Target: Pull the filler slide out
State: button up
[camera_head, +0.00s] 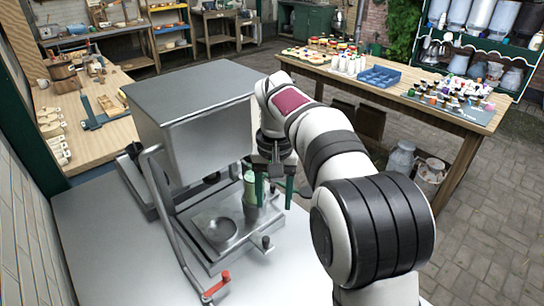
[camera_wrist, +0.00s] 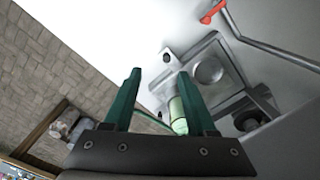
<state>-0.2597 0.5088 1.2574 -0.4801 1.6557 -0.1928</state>
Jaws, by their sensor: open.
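The filler is a steel box (camera_head: 195,115) on a white bench, with a steel tray-like slide (camera_head: 207,258) at its base. A round dish (camera_head: 219,229) is set in the tray, and a small dark-tipped knob (camera_head: 267,243) sticks out at its front right. The knob also shows in the wrist view (camera_wrist: 166,57). A pale green bottle (camera_head: 250,188) stands at the tray's right side, also seen in the wrist view (camera_wrist: 177,116). My gripper (camera_head: 274,202), with green fingers, is open and empty, pointing down beside the bottle, apart from the knob.
A bent steel lever with a red handle (camera_head: 216,287) runs down the filler's left front. A wooden table (camera_head: 440,111) with bottles and a blue crate (camera_head: 380,77) stands behind right. A tool-covered workbench (camera_head: 100,140) is at left. Bare white bench lies in front.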

aim_at(266, 238)
jog(key=shift+n, duration=0.3)
jog(key=w+f, duration=0.1)
jog(key=f, duration=0.5)
jog(key=w+a+f, duration=0.1)
jog(key=f, duration=0.4)
jog(key=w+a+f, duration=0.1)
jog(key=f, duration=0.5)
jog(key=shift+w+f, duration=0.1)
jog(key=shift+f, duration=0.2)
grip_shut()
jog(key=shift+a+r, duration=0.1)
